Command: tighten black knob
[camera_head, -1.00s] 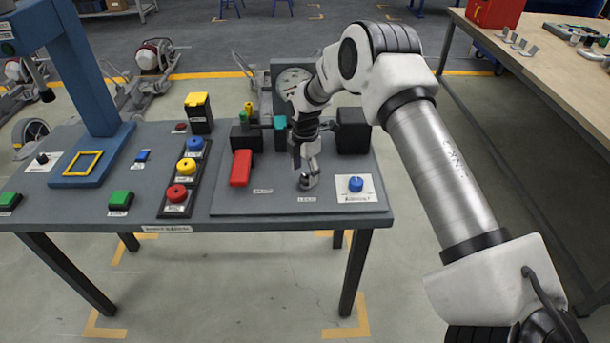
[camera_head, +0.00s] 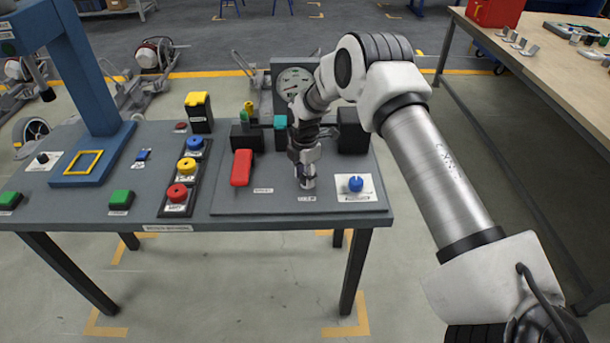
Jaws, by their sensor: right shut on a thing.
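My right gripper (camera_head: 306,182) points down at the raised grey panel (camera_head: 235,207), just above a small white label. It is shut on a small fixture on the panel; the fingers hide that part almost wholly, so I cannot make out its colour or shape. A blue knob (camera_head: 356,184) on a white plate is just to the right of the gripper, apart from it. A small black knob (camera_head: 42,158) on a white plate sits at the far left of the table, well away from the gripper. My left gripper is not in view.
A red handle (camera_head: 241,167) stands left of the gripper, with a black box (camera_head: 352,131) and a round gauge (camera_head: 294,82) behind. Blue, yellow and red buttons (camera_head: 177,193) line a black strip. A blue post (camera_head: 88,75) rises at left. A wooden workbench (camera_head: 560,70) is at right.

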